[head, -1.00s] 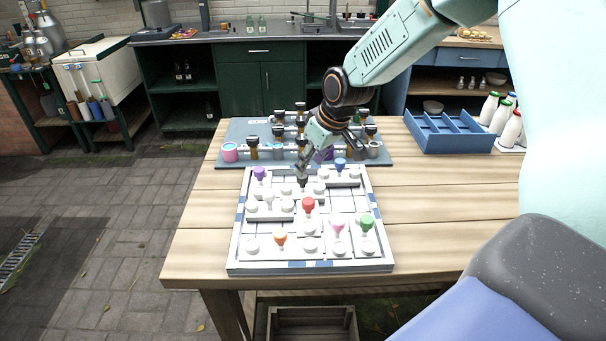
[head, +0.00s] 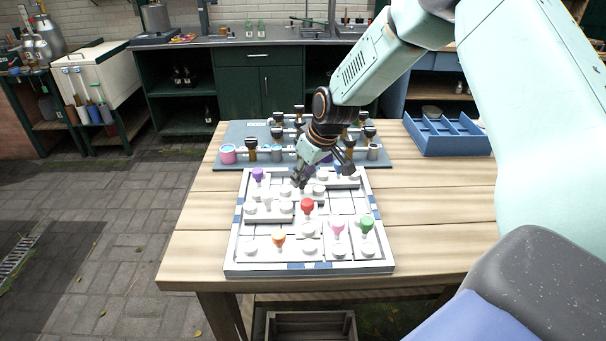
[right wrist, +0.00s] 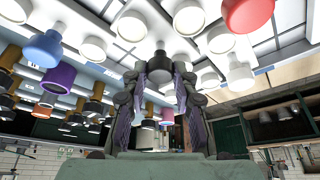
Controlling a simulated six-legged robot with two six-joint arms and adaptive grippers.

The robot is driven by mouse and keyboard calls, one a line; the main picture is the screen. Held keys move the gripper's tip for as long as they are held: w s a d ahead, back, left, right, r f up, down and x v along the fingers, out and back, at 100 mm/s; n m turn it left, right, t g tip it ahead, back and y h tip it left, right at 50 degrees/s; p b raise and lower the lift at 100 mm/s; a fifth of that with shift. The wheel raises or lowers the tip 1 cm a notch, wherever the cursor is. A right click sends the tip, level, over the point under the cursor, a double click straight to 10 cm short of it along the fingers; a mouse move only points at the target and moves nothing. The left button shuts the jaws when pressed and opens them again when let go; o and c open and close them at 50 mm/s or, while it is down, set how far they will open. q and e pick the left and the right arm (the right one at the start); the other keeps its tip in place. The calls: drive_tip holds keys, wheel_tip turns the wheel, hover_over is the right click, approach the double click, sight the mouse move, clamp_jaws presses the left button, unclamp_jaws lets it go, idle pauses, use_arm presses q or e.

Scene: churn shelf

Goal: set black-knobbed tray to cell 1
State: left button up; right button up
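The white board (head: 233,250) lies on the wooden table and holds several pale trays with round white lids and coloured knobs. My right gripper (head: 301,183) points down over the board's upper middle. In the right wrist view its two fingers (right wrist: 172,72) come up to the black knob (right wrist: 174,52). I cannot tell whether they press on it. In the head view the gripper mostly hides this knob and its tray. The purple knob (head: 258,174), red knob (head: 307,205), orange knob (head: 279,240), pink knob (head: 338,227) and green knob (head: 367,224) stand around it. My left gripper is not in view.
Behind the board is a grey-blue panel (head: 235,133) with dark-topped fittings and a pink cup (head: 228,154). A blue divided crate (head: 447,148) stands at the back right. The table (head: 430,215) is bare right of the board.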

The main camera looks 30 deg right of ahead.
clamp_jaws()
drive_tip(key=shift+r, duration=0.1)
